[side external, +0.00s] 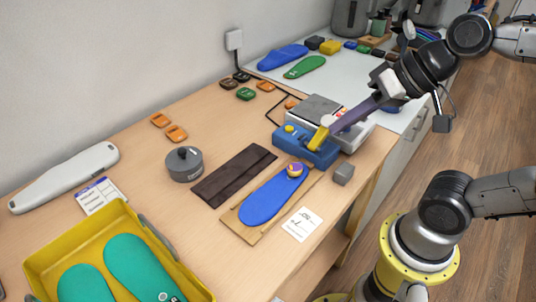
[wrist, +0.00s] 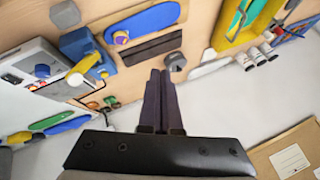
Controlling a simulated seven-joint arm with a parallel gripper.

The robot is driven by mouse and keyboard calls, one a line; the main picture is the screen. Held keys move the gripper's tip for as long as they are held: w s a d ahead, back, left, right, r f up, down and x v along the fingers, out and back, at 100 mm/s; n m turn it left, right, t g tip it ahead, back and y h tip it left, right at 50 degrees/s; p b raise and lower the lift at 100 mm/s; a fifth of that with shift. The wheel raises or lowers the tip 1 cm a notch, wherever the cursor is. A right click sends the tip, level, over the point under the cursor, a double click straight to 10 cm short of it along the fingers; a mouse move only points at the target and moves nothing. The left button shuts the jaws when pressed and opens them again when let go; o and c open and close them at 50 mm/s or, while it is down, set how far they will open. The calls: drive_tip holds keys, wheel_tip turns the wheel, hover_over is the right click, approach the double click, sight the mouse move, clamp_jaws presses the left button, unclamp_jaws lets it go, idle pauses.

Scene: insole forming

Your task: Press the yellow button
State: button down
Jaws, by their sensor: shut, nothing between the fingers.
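A blue device (side external: 322,157) stands on the wooden table and carries a small round yellow button (side external: 289,128) on its left part. A thicker yellow lever or handle (side external: 318,139) sticks up from its right part. In the wrist view the blue device (wrist: 78,43), the yellow lever (wrist: 84,69) and the small yellow button (wrist: 104,75) show at upper left. My gripper (side external: 337,129) is shut and empty, its dark purple fingers pointing down-left. In the side view its tips overlap the lever's upper end; in the wrist view the fingertips (wrist: 159,72) appear apart from the device.
A grey-white machine (side external: 358,138) stands right behind the blue device. A small grey cube (side external: 343,174), a blue insole (side external: 262,203) on a wooden board and a dark brown strip (side external: 233,176) lie nearby. A grey pot (side external: 184,165) and yellow tray (side external: 100,228) stand farther left.

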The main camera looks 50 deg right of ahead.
drive_tip(key=s+d+f+n+g+h, duration=0.1)
drive_tip(key=s+d+f+n+h, duration=0.2)
drive_tip(key=s+d, duration=0.1)
drive_tip(key=shift+s+d+n+g, duration=0.25)
drive_tip(key=shift+d+n+g, duration=0.05)
drive_tip(key=shift+d, duration=0.3)
drive_tip(key=w+d+r+n+g, duration=0.1)
drive_tip(key=w+d+r+g, duration=0.1)
drive_tip(key=w+r, duration=0.85)
drive_tip(key=w+d+f+g, duration=0.1)
drive_tip(key=w+d+f, duration=0.2)
drive_tip(key=w+f, duration=0.2)
drive_tip(key=w+d+f+m+g, duration=0.1)
drive_tip(key=w+d+f, duration=0.3)
drive_tip(key=w, duration=0.6)
drive_tip(key=shift+w+f+g, duration=0.4)
drive_tip(key=shift+f+g, duration=0.4)
drive_tip(key=shift+f, duration=0.1)
